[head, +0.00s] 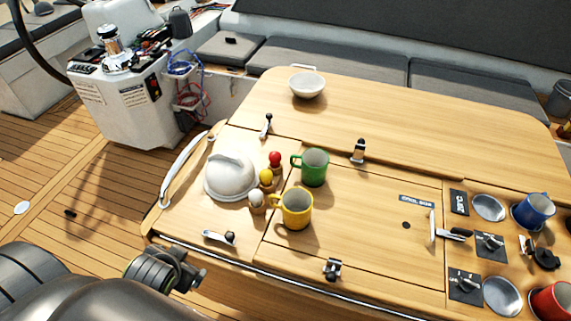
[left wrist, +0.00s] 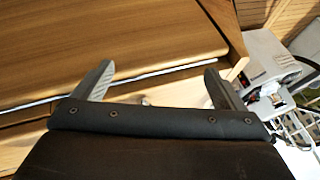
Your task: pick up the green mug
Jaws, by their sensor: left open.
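The green mug (head: 314,167) stands upright on the wooden cockpit table (head: 420,130) in the head view, its handle toward the left. A yellow mug (head: 296,208) stands just in front of it. My left gripper (left wrist: 159,70) is open and empty in the left wrist view, its two fingers wide apart beside the table's edge. In the head view my left arm is at the bottom left, off the table and well away from the green mug. The left wrist view does not show the mug. My right gripper is not in view.
A white domed lid (head: 231,176) and several small knobbed pegs, including a red one (head: 275,159), are left of the mugs. A white bowl (head: 307,84) stands behind. A blue mug (head: 536,208) and a red mug (head: 553,301) are at the right.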

